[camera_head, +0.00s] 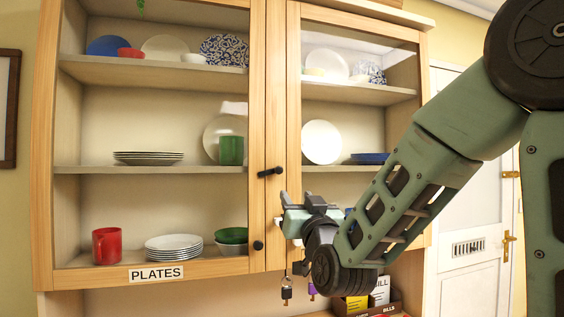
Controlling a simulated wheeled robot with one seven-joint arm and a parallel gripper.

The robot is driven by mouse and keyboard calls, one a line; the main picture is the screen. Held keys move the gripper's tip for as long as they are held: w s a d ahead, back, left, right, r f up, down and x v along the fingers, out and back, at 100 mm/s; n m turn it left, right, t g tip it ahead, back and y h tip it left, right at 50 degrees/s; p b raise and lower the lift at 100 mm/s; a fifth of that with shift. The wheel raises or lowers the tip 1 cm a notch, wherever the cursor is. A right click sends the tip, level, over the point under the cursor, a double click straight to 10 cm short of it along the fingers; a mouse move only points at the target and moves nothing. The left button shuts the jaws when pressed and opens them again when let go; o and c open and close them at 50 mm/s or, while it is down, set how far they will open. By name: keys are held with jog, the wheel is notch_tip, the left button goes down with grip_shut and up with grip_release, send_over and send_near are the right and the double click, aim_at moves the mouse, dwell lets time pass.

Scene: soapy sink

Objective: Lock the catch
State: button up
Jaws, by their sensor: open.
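The black catch (270,172) is on the meeting stiles of the wooden cabinet's two glass doors. Its bar lies almost level, a little higher at its right end, and appears to cross the line between the doors. Whether it is engaged cannot be told. My gripper (285,212) is open, in front of the door stile, lower and slightly right of the catch and apart from it in the picture. Its fingers are small and partly hidden by its own body. The left door (257,110) and right door (292,110) look shut.
A round black knob (258,245) sits below the catch. Keys (287,290) hang under my gripper's area. Behind the glass are plates (174,243), a red mug (106,245) and a green cup (231,150). A box of papers (368,305) stands below; a white door (465,215) is at right.

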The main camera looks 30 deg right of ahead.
aim_at(279, 171)
jog(key=p+x, duration=1)
jog(key=x, duration=0.4)
jog(key=shift+p, duration=0.35)
jog(key=shift+s, duration=0.1)
grip_shut()
